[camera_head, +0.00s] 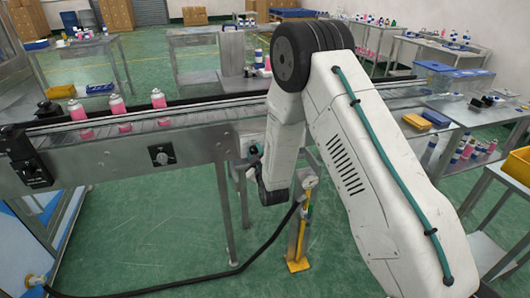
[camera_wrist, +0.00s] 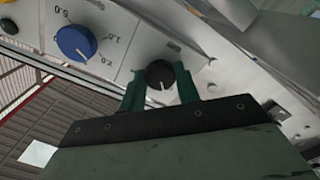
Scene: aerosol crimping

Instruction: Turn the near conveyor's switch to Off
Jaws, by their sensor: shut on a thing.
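In the wrist view a small round black switch knob (camera_wrist: 159,72) with a pale pointer line sits on a grey metal panel (camera_wrist: 110,65). My gripper (camera_wrist: 160,86) has its two green fingers on either side of this knob, closed on it. The pointer line runs roughly up and down in the picture; I see no readable Off or On marking beside it. In the head view my arm hides most of the gripper and the knob.
A blue dial (camera_wrist: 76,42) with a number scale is close to the held knob. Several pink cans (camera_head: 117,104) stand on the conveyor belt. A yellow-footed post (camera_head: 298,264) and a black hose (camera_head: 190,287) are below.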

